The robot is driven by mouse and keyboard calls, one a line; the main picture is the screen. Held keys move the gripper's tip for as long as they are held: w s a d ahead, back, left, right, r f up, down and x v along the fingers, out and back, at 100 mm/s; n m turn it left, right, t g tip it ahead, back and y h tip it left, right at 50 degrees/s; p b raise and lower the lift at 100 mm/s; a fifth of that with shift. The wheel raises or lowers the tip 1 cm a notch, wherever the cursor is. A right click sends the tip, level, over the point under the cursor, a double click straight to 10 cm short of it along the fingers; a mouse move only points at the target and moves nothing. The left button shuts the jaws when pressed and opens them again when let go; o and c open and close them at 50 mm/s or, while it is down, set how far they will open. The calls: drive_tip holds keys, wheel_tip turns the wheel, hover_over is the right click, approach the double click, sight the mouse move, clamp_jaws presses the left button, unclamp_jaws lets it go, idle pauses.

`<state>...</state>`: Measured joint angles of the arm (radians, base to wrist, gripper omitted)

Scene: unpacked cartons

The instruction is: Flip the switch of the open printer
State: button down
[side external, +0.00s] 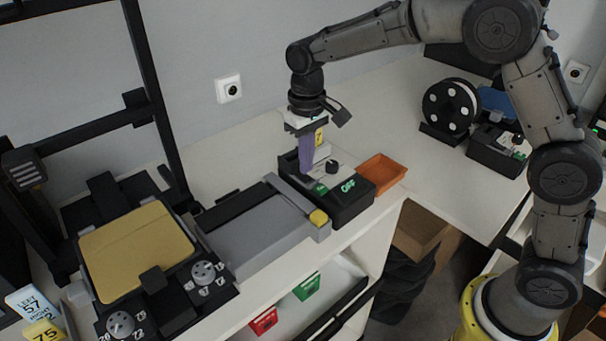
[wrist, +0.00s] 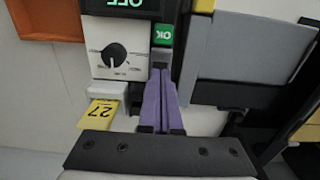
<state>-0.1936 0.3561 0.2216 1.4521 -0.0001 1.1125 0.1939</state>
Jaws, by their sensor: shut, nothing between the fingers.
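The open-frame printer (side external: 137,245) stands at the left in the side view, with a gold bed and dark frame. To its right is a black control box (side external: 345,209) with a green "OFF" display (side external: 348,186), a black knob (side external: 332,167) and a green OK button (side external: 321,189). The wrist view shows the knob (wrist: 114,55), the OK button (wrist: 163,34) and a pale piece (wrist: 107,89) that may be a switch. My gripper (side external: 306,171) points down over the box's left part, its purple fingers shut and empty. In the wrist view the fingertips (wrist: 161,68) are beside the knob panel; contact is unclear.
A grey unit (side external: 262,240) with a yellow corner lies between printer and box. An orange tray (side external: 381,172) is right of the box. A yellow "27" tag (wrist: 99,113) is near the pale piece. A spool (side external: 451,105) stands further right. The back counter is mostly clear.

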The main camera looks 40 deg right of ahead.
drive_tip(key=shift+r, duration=2.6)
wheel_tip(320, 180, up, 7)
drive_tip(key=t, duration=0.2)
hover_over(307, 178)
drive_tip(key=s+d, duration=0.3)
drive_tip(key=s+d+r+m+t, duration=0.1)
drive_tip(key=s+d+r, duration=0.3)
drive_tip(key=s, duration=0.5)
drive_tip(key=s+f+t, duration=0.1)
drive_tip(key=s+f, duration=0.1)
drive_tip(key=s, duration=0.3)
drive_tip(key=s+d+f, duration=0.1)
drive_tip(key=s+f, duration=0.2)
drive_tip(key=s, duration=0.3)
drive_tip(key=s+f+n+t, duration=0.1)
drive_tip(key=s+f, duration=0.2)
drive_tip(key=s, duration=0.3)
drive_tip(key=shift+d+t, duration=0.3)
drive_tip(key=shift+d, duration=0.05)
